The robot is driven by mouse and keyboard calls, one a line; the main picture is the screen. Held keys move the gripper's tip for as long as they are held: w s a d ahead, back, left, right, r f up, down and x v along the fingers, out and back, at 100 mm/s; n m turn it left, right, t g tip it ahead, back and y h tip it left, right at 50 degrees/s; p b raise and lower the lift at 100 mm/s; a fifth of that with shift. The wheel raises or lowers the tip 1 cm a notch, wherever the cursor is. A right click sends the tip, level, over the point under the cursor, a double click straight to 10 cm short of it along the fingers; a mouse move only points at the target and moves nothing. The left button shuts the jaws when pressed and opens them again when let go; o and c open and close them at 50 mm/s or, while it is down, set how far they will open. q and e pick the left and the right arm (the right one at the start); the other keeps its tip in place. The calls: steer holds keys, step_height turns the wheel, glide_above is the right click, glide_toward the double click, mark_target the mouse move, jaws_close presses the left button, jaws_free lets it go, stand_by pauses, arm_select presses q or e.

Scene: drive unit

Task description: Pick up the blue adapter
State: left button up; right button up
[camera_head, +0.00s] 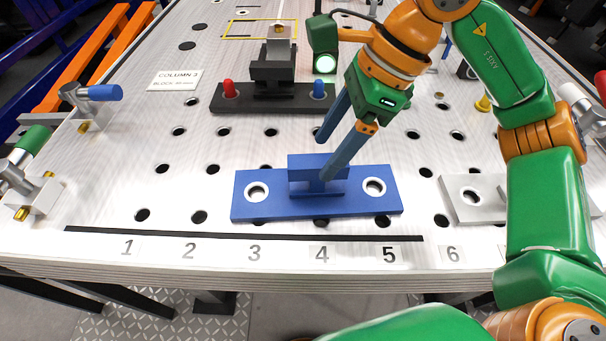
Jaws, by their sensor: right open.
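The blue adapter (226,207) is a flat plate with a raised block in its middle and a light metal ring near each end. It lies on the perforated table above the numbers 3 to 5. My right gripper (322,158) reaches down from the upper right. Its two blue-grey fingers are apart. One fingertip is at the right end of the adapter's raised block in the picture; I cannot tell whether it touches. The other fingertip is behind and above the block, over the table. Nothing is between the fingers. My left gripper is not in view.
A dark fixture (268,97) with a red and a blue knob stands behind the adapter. A grey plate (470,203) lies to the right, partly hidden by my arm. Clamps with blue (104,92) and green (33,139) handles stand at the left. The table left of the adapter is free.

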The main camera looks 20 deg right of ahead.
mark_target(309, 176)
steer(key=shift+d+f, duration=0.1)
steer(key=shift+f, duration=0.7)
steer(key=p+x, duration=0.1)
steer(key=x, duration=0.2)
steer(key=p+x, duration=0.1)
steer(key=x, duration=0.1)
steer(key=shift+w+a+f, duration=0.1)
steer(key=shift+a+f, duration=0.15)
steer(key=shift+a, duration=0.1)
steer(key=shift+w+a+f, duration=0.1)
steer(key=shift+f, duration=0.15)
steer(key=c, duration=1.1)
jaws_close()
steer(key=shift+r, duration=0.15)
